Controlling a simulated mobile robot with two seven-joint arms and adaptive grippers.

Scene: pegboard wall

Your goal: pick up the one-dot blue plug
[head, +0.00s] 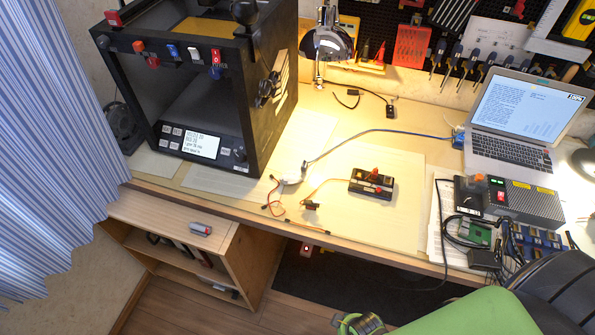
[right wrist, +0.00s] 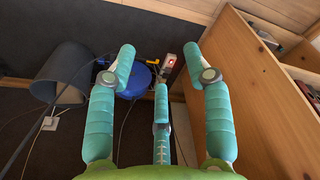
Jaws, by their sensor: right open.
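In the head view, two small blue pieces, the left one (head: 173,51) and the right one (head: 216,57), sit along the top front bar of a black box-shaped machine (head: 250,105). Both carry pale marks too small to read, so I cannot tell whether either is the one-dot blue plug. My right gripper (head: 360,323) is low at the bottom edge, far below the bar. In the right wrist view its green fingers (right wrist: 159,55) are spread apart and empty, over the floor area under the desk. A blue rounded object (right wrist: 135,82) lies behind the fingers. My left gripper is out of view.
A power strip end with a red light (right wrist: 169,62) shows beyond the fingers. A wooden shelf unit (right wrist: 245,80) stands at the right there. The desk (head: 330,220) holds cables, a small black box (head: 372,183) and a laptop (head: 512,140).

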